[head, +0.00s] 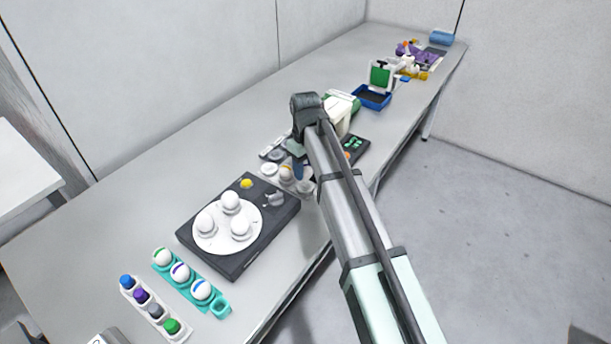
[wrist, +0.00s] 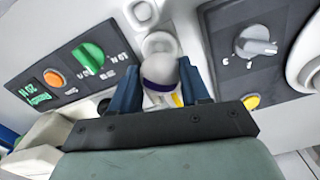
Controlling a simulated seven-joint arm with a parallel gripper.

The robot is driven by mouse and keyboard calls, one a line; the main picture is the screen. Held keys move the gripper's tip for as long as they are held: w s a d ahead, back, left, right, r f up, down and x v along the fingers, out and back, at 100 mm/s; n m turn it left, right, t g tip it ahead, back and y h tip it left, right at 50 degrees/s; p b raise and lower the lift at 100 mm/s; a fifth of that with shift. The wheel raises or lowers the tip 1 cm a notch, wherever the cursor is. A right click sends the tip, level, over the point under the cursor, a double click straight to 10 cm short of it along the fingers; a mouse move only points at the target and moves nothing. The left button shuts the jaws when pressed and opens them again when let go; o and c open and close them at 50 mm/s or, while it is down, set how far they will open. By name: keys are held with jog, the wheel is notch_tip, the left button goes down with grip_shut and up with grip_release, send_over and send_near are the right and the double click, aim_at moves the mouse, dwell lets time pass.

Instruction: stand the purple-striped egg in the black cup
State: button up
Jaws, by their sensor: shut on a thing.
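In the wrist view my gripper (wrist: 158,88) has its blue fingers shut on a whitish egg with a dark purple band (wrist: 158,70). The egg is over a pale tray of cups, and I cannot tell whether it touches one. An empty-looking white cup (wrist: 160,43) lies just beyond it. A yellow patch shows below the egg. A small dark round thing beside the left finger may be the black cup, but it is mostly hidden. In the head view my gripper (head: 298,168) is low over the tray (head: 270,170), its grip partly hidden.
A black unit with a white turntable (head: 222,246) holds several eggs. A teal tray (head: 221,308) holds striped eggs, one also purplish, with its end place empty. A strip with coloured tops (head: 140,295) lies beside it. A dark control panel (wrist: 70,70) stands close left in the wrist view.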

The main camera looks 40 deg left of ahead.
aim_at(306, 165)
notch_tip(306, 165, up, 5)
jog(key=shift+f, duration=0.1)
jog(key=shift+w+d+r, duration=0.15)
jog(key=shift+w+r, duration=0.05)
jog(key=shift+r, duration=0.05)
jog(key=w+a, duration=0.3)
jog(key=w, duration=0.3)
jog(key=w+a, duration=0.4)
jog(key=w, duration=0.3)
jog(key=shift+w+a+f, duration=0.25)
jog(key=shift+w+f, duration=0.05)
jog(key=shift+f, duration=3.05)
jog(key=shift+f, duration=0.6)
